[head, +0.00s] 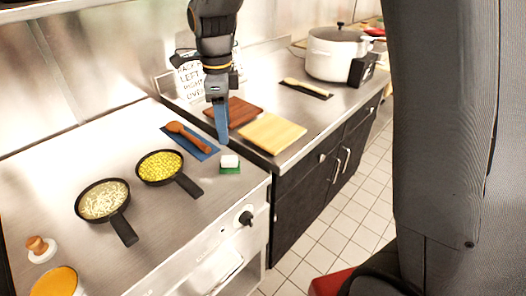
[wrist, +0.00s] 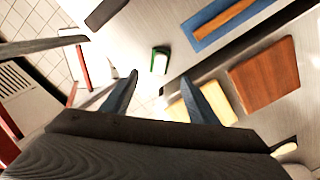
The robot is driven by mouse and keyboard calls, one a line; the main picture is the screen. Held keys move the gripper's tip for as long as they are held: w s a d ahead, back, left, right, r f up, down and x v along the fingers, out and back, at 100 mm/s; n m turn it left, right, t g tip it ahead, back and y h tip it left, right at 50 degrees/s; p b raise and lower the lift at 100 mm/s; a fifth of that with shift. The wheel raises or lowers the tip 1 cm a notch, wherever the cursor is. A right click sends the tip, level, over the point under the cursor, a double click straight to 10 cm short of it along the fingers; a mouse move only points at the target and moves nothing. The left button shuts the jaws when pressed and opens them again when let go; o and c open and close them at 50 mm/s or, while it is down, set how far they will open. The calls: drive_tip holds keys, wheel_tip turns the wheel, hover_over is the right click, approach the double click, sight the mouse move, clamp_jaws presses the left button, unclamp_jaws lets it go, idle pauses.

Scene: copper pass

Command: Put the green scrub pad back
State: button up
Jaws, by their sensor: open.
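The green scrub pad (head: 230,170) lies on the steel surface near its front right corner, with a white block on top; I cannot tell if the two are one piece. It also shows in the wrist view (wrist: 160,60), ahead of the space between the fingers. My gripper (head: 221,136) points down, open and empty, apart from the pad and above it in the head view. In the wrist view its two fingers (wrist: 160,76) stand apart with nothing between them. A sign card (head: 192,82) with partly hidden writing leans at the back wall.
A wooden spoon on a blue mat (head: 207,153) lies left of the pad. A yellow board (head: 272,133) and a brown board (head: 238,112) lie behind. Two filled pans (head: 104,201) (head: 160,167) are at left. A white pot (head: 335,52) stands far right.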

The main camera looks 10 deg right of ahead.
drive_tip(key=s+d+f+n, duration=0.3)
drive_tip(key=s+d+n, duration=0.4)
drive_tip(key=n, duration=0.3)
drive_tip(key=s+d+f+n+t, duration=0.1)
drive_tip(key=s+d+f+n, duration=0.2)
drive_tip(key=s+d+n, duration=0.5)
drive_tip(key=shift+f+n, duration=0.15)
drive_tip(key=shift+n, duration=0.85)
drive_tip(key=shift+f, duration=0.15)
